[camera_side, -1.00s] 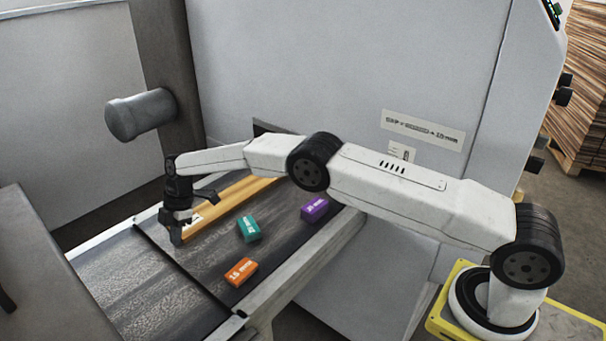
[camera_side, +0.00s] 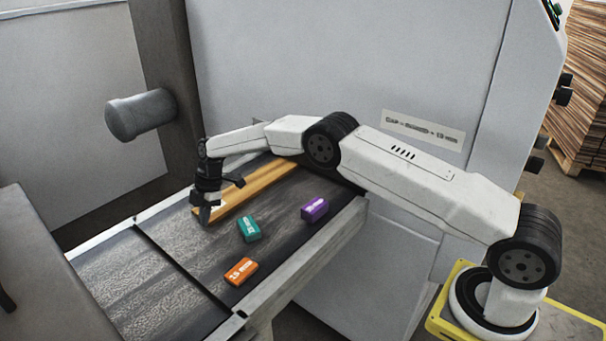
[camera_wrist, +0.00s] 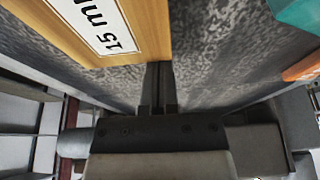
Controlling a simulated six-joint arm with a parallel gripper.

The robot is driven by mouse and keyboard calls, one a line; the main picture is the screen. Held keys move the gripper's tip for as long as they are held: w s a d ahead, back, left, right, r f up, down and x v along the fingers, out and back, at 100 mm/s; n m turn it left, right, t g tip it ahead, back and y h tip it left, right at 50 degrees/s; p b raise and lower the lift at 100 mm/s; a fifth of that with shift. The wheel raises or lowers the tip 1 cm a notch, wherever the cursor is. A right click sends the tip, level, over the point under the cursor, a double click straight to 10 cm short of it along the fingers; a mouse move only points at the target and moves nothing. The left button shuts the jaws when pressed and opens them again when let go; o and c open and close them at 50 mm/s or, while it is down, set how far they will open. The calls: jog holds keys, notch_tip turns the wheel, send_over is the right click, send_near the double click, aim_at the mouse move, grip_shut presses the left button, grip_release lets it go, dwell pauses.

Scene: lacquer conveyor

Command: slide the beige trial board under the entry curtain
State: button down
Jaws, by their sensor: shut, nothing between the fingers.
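The beige trial board (camera_side: 258,186) lies flat along the far side of the dark conveyor belt, its long axis towards the machine. In the wrist view its near end (camera_wrist: 153,30) shows a white label reading "15 m…", partly cut off. My gripper (camera_side: 205,218) is shut and empty, low over the belt at the board's near end. In the wrist view my closed fingertips (camera_wrist: 159,72) are right at a corner of that end; whether they touch it is unclear. The entry curtain and the board's far end are mostly hidden behind my arm.
Teal (camera_side: 248,229), orange (camera_side: 241,271) and purple (camera_side: 314,209) blocks lie on the belt to the right of the board. The machine's grey wall (camera_side: 300,60) rises behind. A pale rail (camera_side: 120,232) edges the belt's far side.

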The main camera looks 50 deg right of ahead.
aim_at(189, 237)
jog(key=shift+f, duration=0.15)
jog(key=shift+a, duration=0.55)
jog(key=a, duration=0.3)
jog(key=shift+r, duration=0.25)
jog(key=v, duration=1)
jog(key=shift+d, duration=0.15)
jog(key=s+d+m+t+h, duration=0.1)
jog(key=s+d+m, duration=0.2)
jog(key=s+m, duration=0.3)
jog(key=s+d+m+h, duration=0.1)
jog(key=s+d+m, duration=0.2)
jog(key=s, duration=1.4)
jog(key=s+d+m+t+h, duration=0.1)
jog(key=s+d+m, duration=0.2)
jog(key=s+m, duration=0.6)
jog(key=s, duration=0.3)
jog(key=shift+d+r+t+h, duration=0.25)
jog(key=shift+d+t+h, duration=0.05)
jog(key=shift+d+h, duration=0.1)
